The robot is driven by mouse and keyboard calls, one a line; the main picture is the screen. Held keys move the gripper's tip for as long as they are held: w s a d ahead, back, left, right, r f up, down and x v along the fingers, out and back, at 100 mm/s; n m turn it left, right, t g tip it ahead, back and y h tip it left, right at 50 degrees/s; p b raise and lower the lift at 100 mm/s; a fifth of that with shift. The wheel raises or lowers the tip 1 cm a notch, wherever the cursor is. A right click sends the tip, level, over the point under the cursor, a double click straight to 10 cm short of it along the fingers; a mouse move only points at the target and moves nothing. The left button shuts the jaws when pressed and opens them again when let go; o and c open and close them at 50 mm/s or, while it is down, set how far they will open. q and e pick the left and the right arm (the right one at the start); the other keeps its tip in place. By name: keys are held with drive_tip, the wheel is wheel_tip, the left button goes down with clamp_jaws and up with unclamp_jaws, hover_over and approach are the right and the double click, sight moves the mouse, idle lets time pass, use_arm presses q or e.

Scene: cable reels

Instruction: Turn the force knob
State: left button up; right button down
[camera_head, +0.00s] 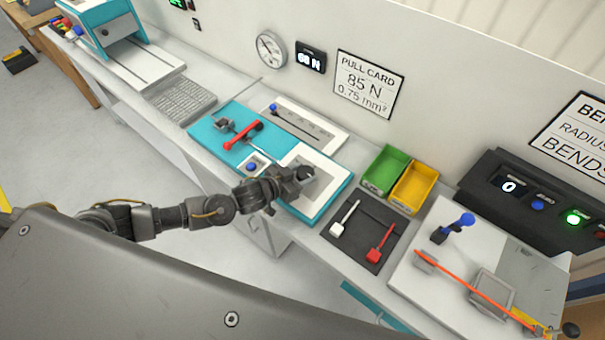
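My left arm reaches in from the left, and its gripper (299,177) is over the right part of the teal-edged bench unit (340,186). The fingers are small and dark here, and I cannot tell whether they are open or shut. Any knob under the gripper is hidden. The unit also carries a red lever (242,135), a blue button (252,166) and a blue-ended slider on a white scale plate (305,128). Behind it, the display (311,58) reads 60 N beside a round dial (270,50). The card (368,84) reads PULL CARD 85 N. My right gripper is not in view.
Right of the unit are a green bin (386,168), a yellow bin (414,187) and a dark mat (360,247) with white- and red-ended tools. Farther right, a white board (440,268) holds a blue-handled part and an orange cable.

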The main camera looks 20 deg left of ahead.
use_arm(q)
drive_tip(key=c, duration=0.3)
drive_tip(key=m+g+h, duration=0.1)
drive_tip(key=m+h+b, duration=0.1)
drive_tip(key=shift+w+a+f+m+g, duration=0.1)
drive_tip(key=shift+w+a+m+g, duration=0.1)
drive_tip(key=shift+m+g, duration=0.15)
drive_tip(key=shift+c, duration=0.2)
drive_tip(key=shift+m+g+h+b, duration=0.65)
drive_tip(key=shift+h+b, duration=0.05)
drive_tip(key=shift+h, duration=0.1)
drive_tip(key=shift+g, duration=0.3)
drive_tip(key=shift+m, duration=0.3)
drive_tip(key=o, duration=1)
